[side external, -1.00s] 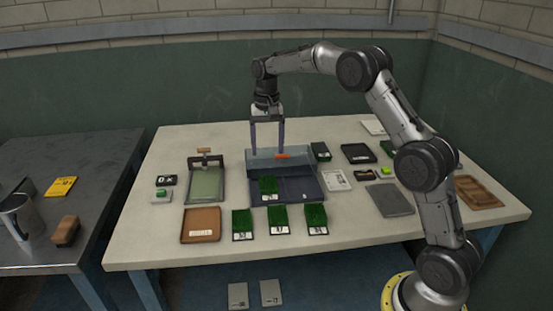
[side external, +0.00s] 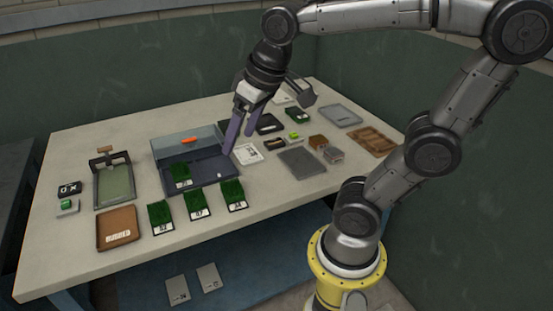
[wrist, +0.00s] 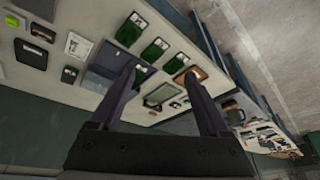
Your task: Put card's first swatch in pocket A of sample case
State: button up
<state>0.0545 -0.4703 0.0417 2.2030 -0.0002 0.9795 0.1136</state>
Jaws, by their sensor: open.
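The sample case (side external: 208,177) is a dark blue-grey tray with a raised clear lid and an orange mark, standing mid-table. One green turf swatch (side external: 181,177) lies in its left front part. Three more turf swatches with small labels lie in front: left (side external: 161,215), middle (side external: 198,204) and right (side external: 234,193). Their labels and any pocket letters are too small to read. A white printed card (side external: 248,154) lies right of the case. My gripper (side external: 236,132) is open and empty, tilted above the case's right end. In the wrist view its fingers (wrist: 160,76) are spread.
At left are a framed screen (side external: 115,186), a brown tray (side external: 117,229) and a small green-topped block (side external: 67,206). At right are a grey slab (side external: 302,163), small boxes (side external: 318,142) and a wooden tray (side external: 371,139). The table's front right is clear.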

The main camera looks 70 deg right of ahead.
jog(key=s+a+f+n+t, duration=0.1)
jog(key=s+f+n, duration=0.1)
jog(key=s+f, duration=0.2)
jog(key=shift+s+a, duration=0.15)
jog(key=shift+s, duration=1.6)
